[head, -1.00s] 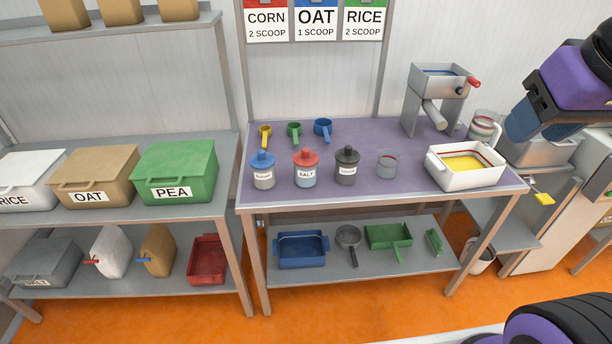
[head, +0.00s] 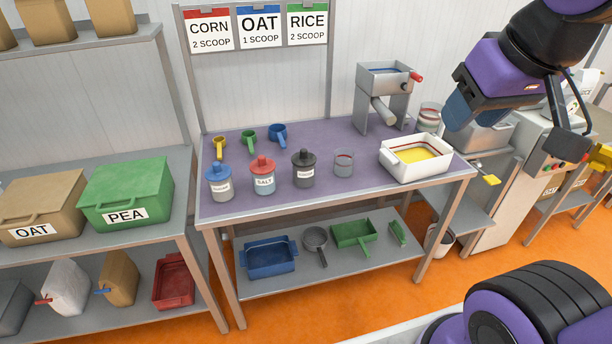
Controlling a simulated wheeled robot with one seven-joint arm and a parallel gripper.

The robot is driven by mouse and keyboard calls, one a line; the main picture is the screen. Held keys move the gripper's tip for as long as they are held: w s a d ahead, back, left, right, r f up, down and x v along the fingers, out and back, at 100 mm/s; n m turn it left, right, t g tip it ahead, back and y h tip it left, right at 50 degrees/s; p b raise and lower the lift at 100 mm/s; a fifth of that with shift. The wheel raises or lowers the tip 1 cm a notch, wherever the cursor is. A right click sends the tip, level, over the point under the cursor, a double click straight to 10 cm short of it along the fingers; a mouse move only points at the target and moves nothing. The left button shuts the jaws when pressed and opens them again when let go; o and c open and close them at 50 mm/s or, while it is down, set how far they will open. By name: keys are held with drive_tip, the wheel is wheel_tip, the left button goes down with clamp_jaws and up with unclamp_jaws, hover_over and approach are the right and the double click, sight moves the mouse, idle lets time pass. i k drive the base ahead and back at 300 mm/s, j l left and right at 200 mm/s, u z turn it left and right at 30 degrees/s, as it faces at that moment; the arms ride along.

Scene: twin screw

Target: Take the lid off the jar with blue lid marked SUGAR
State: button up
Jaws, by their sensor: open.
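The jar with the blue lid (head: 220,187) stands upright at the front left of the purple-topped table. Its blue lid (head: 218,171) with a knob sits on top; the small label is too blurred to read for certain. To its right stand a red-lidded jar marked SALT (head: 263,178) and a dark-lidded jar (head: 303,170).
A lidless clear jar (head: 343,163) and a white tray with yellow contents (head: 402,174) stand farther right on the table (head: 330,199). Yellow, green and blue scoops (head: 278,134) lie behind the jars. A grey hand-cranked machine (head: 383,97) stands at the back right.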

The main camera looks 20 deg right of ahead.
sight(218, 172)
drive_tip(key=i+j+u, duration=0.1)
drive_tip(key=i+u, duration=0.15)
drive_tip(key=u, duration=0.15)
drive_tip(key=i+u, duration=0.6)
drive_tip(key=u, duration=0.15)
